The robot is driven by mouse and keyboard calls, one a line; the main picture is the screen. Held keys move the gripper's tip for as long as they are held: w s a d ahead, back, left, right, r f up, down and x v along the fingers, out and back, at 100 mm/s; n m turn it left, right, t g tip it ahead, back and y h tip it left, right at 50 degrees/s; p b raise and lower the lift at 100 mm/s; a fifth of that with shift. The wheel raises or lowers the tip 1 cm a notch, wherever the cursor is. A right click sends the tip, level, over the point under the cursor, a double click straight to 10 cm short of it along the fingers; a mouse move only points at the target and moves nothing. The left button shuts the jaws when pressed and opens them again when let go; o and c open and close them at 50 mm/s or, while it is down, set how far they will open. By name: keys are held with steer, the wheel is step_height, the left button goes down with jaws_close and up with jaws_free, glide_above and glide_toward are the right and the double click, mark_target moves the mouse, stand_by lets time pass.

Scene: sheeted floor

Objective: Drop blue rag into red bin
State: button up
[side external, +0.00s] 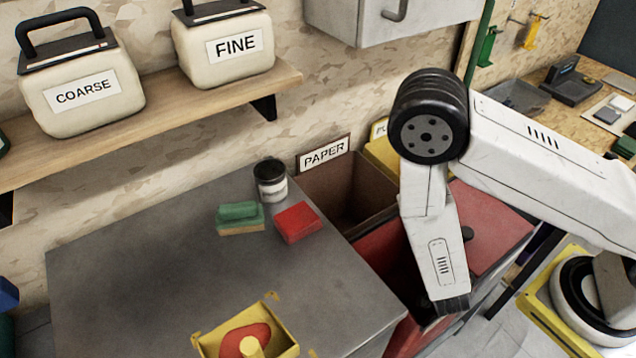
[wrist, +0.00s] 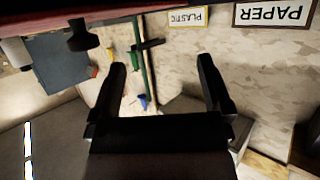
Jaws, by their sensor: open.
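The red bin (side external: 385,250) stands at the right end of the grey bench in the side view. Its inside is dark, and my arm covers part of its opening. My gripper (wrist: 165,75) shows in the wrist view with its two dark fingers wide apart and nothing held between them. In the side view, the arm's end points down at the red bin's opening, and the fingers are hard to make out there. I cannot make out a blue rag in either view; the bin's inside is too dark to tell what lies in it.
A brown bin labelled PAPER (side external: 345,195) adjoins the red bin. The grey bench (side external: 150,260) carries a jar (side external: 271,181), a green block (side external: 240,216), a red block (side external: 297,222) and a yellow tray (side external: 286,350) holding something red. A shelf (side external: 150,120) holds two labelled containers.

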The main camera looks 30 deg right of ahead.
steer(key=shift+s+a, duration=0.1)
steer(key=shift+a, duration=0.05)
steer(key=v, duration=0.7)
steer(key=shift+s, duration=0.15)
stand_by(0.3)
steer(key=shift+a+r, duration=0.1)
stand_by(0.4)
